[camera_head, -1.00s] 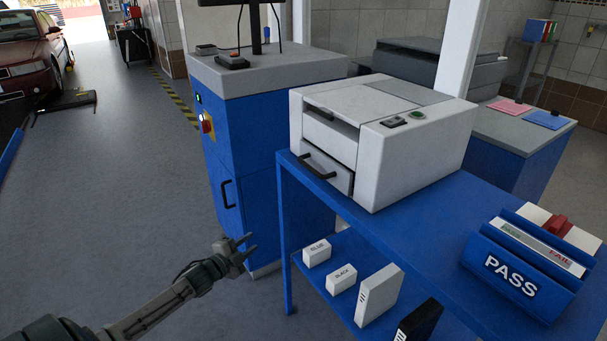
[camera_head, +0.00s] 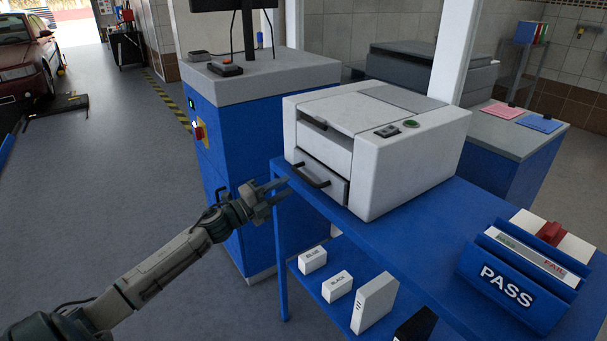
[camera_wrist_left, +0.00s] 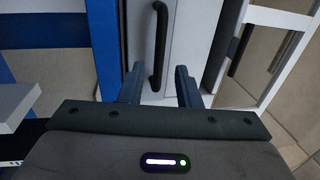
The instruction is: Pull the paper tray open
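The paper tray (camera_head: 325,181) is the low front drawer of the white printer (camera_head: 385,150) on the blue table; it looks closed. Its black handle (camera_head: 310,176) sits on the tray front. My left gripper (camera_head: 280,189) is open and empty, a short way in front of the handle at the table's left edge. In the left wrist view, the handle (camera_wrist_left: 158,48) stands ahead of the two fingers (camera_wrist_left: 160,82), roughly between them and apart from them. My right gripper is not in view.
The blue table (camera_head: 420,235) has a shelf below with boxes (camera_head: 337,286). A blue cabinet (camera_head: 235,150) stands left of the printer, behind my left gripper. A blue PASS holder (camera_head: 510,285) stands at the table's right. Open floor lies to the left.

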